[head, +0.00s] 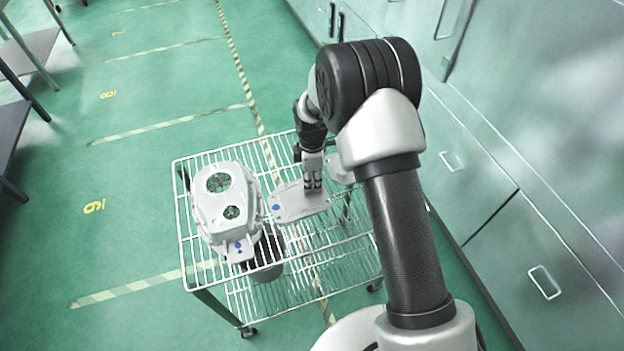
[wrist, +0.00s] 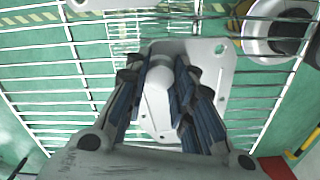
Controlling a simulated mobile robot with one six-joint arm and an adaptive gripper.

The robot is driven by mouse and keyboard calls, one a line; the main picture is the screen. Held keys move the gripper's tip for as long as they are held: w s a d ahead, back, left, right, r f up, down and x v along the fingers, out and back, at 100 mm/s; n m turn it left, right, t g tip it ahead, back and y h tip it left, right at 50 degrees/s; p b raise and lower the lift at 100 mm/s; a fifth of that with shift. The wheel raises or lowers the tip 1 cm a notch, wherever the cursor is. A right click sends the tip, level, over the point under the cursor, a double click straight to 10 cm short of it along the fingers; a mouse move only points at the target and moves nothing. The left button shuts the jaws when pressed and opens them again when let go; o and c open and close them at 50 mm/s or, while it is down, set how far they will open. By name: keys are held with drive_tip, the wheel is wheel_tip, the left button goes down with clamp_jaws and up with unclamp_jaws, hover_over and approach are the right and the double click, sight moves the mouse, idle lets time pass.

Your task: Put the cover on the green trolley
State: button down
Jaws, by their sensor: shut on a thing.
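The cover is a flat pale grey casting (head: 290,204) with a blue dot, at the right part of the trolley's upper wire shelf in the head view. In the wrist view the cover (wrist: 208,62) shows corner holes and a raised round boss between my fingers. My gripper (head: 312,186) points down and is shut on that boss; its ribbed fingers (wrist: 163,80) stand on both sides of it. The trolley (head: 186,226) has white wire shelves and dark legs. I cannot tell whether the cover touches the wires or hangs just above them.
A large pale housing casting (head: 222,188) with round openings stands on the left of the upper shelf. Another pale round part (head: 338,168) is partly hidden behind my gripper. A dark bin (head: 268,268) shows below the upper shelf. Cabinets (head: 510,190) line the right.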

drive_tip(key=c, duration=1.3)
unclamp_jaws()
drive_tip(key=shift+c, duration=0.2)
wheel_tip(320, 180, up, 12)
drive_tip(key=p, duration=0.3)
drive_tip(key=s+d+r+m+t, duration=0.1)
drive_tip(key=s+d+r+m, duration=0.25)
drive_tip(key=s+r, duration=0.4)
drive_tip(key=s+d+r+m+t, duration=0.1)
drive_tip(key=s+d+r+m, duration=0.3)
drive_tip(key=r, duration=0.7)
drive_tip(key=s+d+r+m+t, duration=0.1)
drive_tip(key=s+m, duration=0.4)
drive_tip(key=s, duration=0.4)
drive_tip(key=s+d+r+m+t, duration=0.1)
drive_tip(key=s+m, duration=0.4)
drive_tip(key=s, duration=0.5)
drive_tip(key=shift+s+d+r+m+t, duration=0.3)
drive_tip(key=shift+d+r, duration=0.2)
drive_tip(key=shift+r, duration=0.3)
